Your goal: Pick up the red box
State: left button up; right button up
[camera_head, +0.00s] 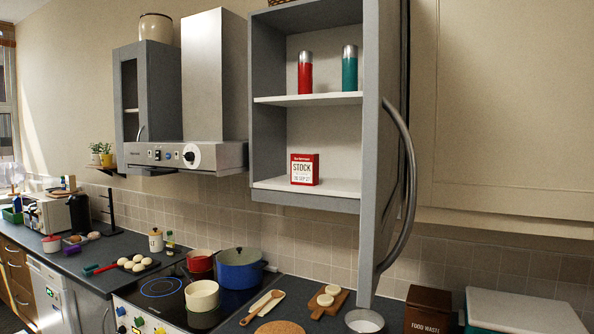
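The red box (305,169) is small, with a pale front label reading "STOCK". It stands upright on the lower white shelf (340,188) of an open grey wall cabinet (264,110), towards the left of that shelf. Nothing else stands on that shelf. Neither of my grippers shows in the head view.
The cabinet door (377,150) with its long curved handle (408,180) stands open at the right. A red canister (305,76) and a teal canister (349,72) stand on the upper shelf. Below are pots on a hob (170,290), chopping boards and a brown food waste bin (428,310).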

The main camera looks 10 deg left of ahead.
aim_at(304, 167)
jog(key=i+j, duration=0.1)
jog(key=j, duration=0.3)
jog(key=i+j, duration=0.1)
jog(key=j, duration=0.3)
jog(key=i+j, duration=0.15)
jog(key=j, duration=0.25)
jog(key=i+j, duration=0.1)
jog(key=j, duration=0.3)
jog(key=i+j, duration=0.1)
jog(key=j, duration=0.3)
jog(key=i+j, duration=0.1)
jog(key=j, duration=0.3)
jog(key=i+j, duration=0.1)
jog(key=j, duration=0.3)
jog(key=i+j, duration=0.15)
jog(key=j, duration=0.25)
jog(key=k+u, duration=0.05)
